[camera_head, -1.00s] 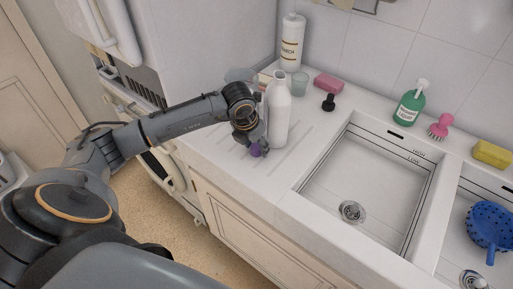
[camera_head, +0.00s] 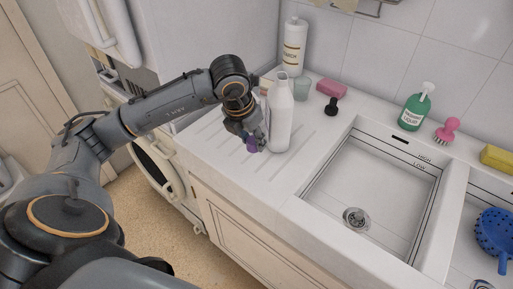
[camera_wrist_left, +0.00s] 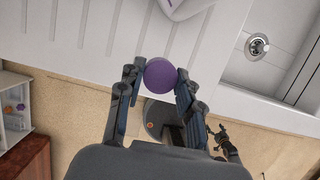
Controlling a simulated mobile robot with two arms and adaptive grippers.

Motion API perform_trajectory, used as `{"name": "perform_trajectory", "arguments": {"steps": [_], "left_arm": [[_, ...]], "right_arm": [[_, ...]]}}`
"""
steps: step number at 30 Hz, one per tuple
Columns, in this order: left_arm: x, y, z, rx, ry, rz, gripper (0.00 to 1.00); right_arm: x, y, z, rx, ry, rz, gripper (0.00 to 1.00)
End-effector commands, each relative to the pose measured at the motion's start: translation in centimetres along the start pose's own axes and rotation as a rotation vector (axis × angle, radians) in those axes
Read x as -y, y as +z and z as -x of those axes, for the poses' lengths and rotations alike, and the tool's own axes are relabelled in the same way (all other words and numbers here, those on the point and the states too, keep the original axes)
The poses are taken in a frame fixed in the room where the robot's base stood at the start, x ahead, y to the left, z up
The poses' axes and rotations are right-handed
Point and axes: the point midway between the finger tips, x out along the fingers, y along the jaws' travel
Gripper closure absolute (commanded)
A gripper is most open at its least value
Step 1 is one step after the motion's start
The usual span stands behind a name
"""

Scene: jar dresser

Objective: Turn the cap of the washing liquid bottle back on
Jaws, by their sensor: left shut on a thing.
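The washing liquid bottle (camera_head: 281,116) is white and stands upright and uncapped on the ribbed drainboard, left of the sink. Its lower part shows at the top of the left wrist view (camera_wrist_left: 182,6). The purple cap (camera_wrist_left: 160,74) is between the fingers of my left gripper (camera_wrist_left: 158,82), which is shut on it. In the head view the left gripper (camera_head: 253,142) and the cap (camera_head: 252,146) are just left of the bottle, in front of its lower part. I cannot tell whether they touch the bottle. My right gripper is not in view in the head view.
The sink basin (camera_head: 371,185) lies right of the bottle. Behind the bottle stand a tall white bottle (camera_head: 294,48), a glass (camera_head: 302,89), a pink sponge (camera_head: 331,89) and a black stopper (camera_head: 331,106). A green bottle (camera_head: 413,112) and a pink brush (camera_head: 446,132) stand farther right.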

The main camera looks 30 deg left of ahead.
Motion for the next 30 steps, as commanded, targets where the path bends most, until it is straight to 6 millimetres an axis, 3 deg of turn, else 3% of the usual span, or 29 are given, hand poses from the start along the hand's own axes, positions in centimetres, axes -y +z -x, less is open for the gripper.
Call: {"name": "perform_trajectory", "arguments": {"steps": [6,12,28,30], "left_arm": [[1.8,-3.9,4.1,0.004,0.002,-0.004,0.77],[2.9,-6.4,6.6,0.002,0.000,-0.001,0.77],[3.4,-7.4,7.7,-0.001,0.000,0.001,0.77],[3.4,-7.4,7.7,-0.001,0.000,0.000,0.77]], "right_arm": [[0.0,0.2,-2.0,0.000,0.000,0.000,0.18],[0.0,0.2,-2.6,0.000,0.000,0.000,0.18],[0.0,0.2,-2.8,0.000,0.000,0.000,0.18],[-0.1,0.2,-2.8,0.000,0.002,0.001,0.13]]}}
